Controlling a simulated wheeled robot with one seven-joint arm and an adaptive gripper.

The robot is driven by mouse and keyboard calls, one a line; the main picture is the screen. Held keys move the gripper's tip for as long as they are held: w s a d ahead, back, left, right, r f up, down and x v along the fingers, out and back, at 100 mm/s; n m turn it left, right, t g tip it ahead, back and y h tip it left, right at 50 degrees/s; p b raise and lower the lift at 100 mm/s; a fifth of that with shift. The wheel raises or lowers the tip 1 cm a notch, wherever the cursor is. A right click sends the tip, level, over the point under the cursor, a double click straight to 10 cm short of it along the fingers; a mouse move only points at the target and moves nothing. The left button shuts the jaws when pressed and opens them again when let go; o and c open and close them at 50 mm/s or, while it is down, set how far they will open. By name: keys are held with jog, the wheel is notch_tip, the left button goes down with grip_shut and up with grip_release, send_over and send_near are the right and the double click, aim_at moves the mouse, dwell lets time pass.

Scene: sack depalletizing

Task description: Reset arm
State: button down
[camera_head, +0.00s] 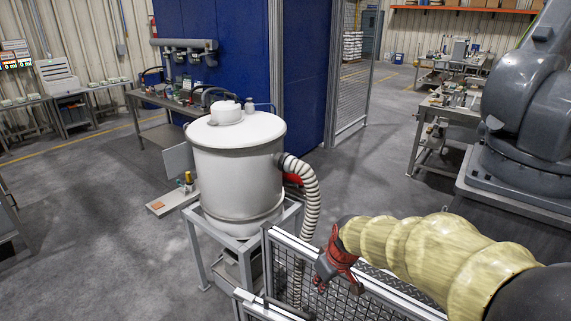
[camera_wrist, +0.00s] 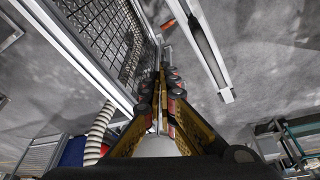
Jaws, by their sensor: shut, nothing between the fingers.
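My gripper (camera_wrist: 162,70) fills the middle of the wrist view. Its two yellow fingers with red and dark joints converge and meet at the tips, with nothing between them. In the head view, a pale yellow sleeved arm, which appears to be mine, reaches in from the lower right. It ends in a red and dark part (camera_head: 336,262) above the mesh fence (camera_head: 385,295); finger detail is too small to tell there.
A white drum (camera_head: 238,175) stands on a metal frame left of the fence, with a ribbed hose (camera_head: 310,200) on its right side. The hose also shows in the wrist view (camera_wrist: 97,135). A large grey robot (camera_head: 535,110) stands at the right. The left floor is mostly clear.

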jog(key=s+d+r+m, duration=0.2)
jog(key=s+d+r, duration=0.1)
jog(key=s, duration=0.5)
jog(key=s+d+r+m+t+h, duration=0.1)
jog(key=s+d+r+m, duration=0.1)
jog(key=s+r, duration=0.4)
jog(key=s+d+r+m+t, duration=0.1)
jog(key=s+d+r, duration=0.3)
jog(key=s, duration=0.7)
jog(key=shift+r+m+h, duration=0.3)
jog(key=shift+r+m, duration=0.2)
jog(key=shift+m, duration=0.1)
jog(key=shift+s, duration=0.1)
